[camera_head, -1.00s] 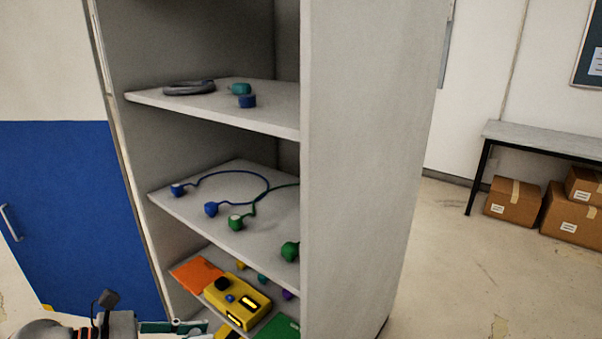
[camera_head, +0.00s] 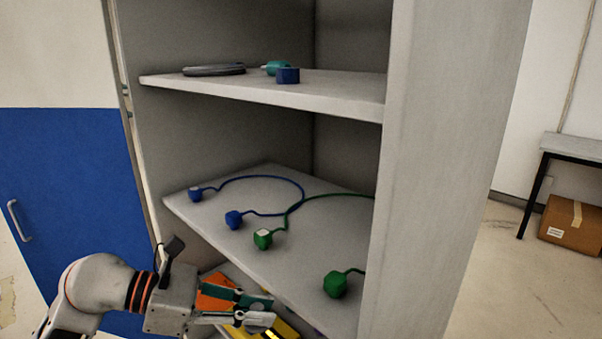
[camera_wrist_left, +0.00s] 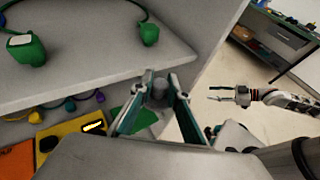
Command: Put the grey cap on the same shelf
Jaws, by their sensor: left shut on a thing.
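My left gripper (camera_head: 268,309) is in front of the lower part of the open cabinet, below the front edge of the middle shelf (camera_head: 290,200). In the left wrist view the gripper (camera_wrist_left: 155,102) is shut on a grey cap (camera_wrist_left: 158,88), held between its fingertips. I cannot make out the cap in the head view. My right gripper (camera_wrist_left: 217,93) shows in the left wrist view, open and empty, away from the cabinet.
Blue and green corded pieces lie on the middle shelf, among them a green one (camera_head: 335,285) near its front edge. The lowest shelf holds an orange sheet (camera_head: 215,294) and a yellow device (camera_wrist_left: 75,137). The cabinet's side wall (camera_head: 440,170) bounds the right.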

